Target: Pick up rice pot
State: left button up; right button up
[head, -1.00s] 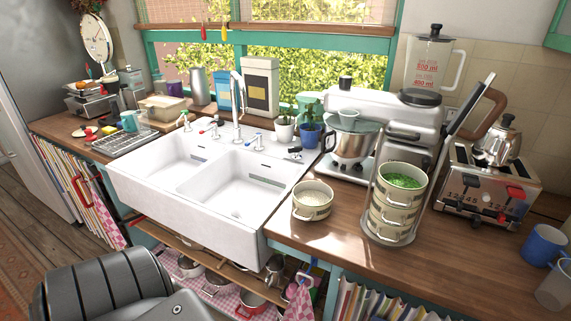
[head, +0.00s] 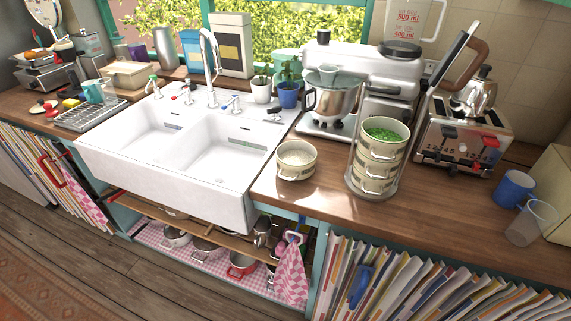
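A small round pot with pale, rice-like contents (head: 296,160) stands upright on the wooden counter, just right of the sink. It is cream with a dark band and a metal handle on its front. A stack of similar pots (head: 376,167) in a round holder stands to its right, the top one filled with green contents. Neither of my grippers shows in the head view.
A white double sink (head: 190,150) is left of the pot. A stand mixer (head: 345,85) and a toaster (head: 465,145) stand behind and to the right. A blue mug (head: 513,188) and a clear cup (head: 531,222) sit at the right. Bare counter (head: 430,210) lies along the front.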

aim_at(295, 159)
jog(key=k, duration=0.65)
jog(key=z, duration=0.55)
jog(key=i, duration=1.45)
jog(key=u, duration=0.7)
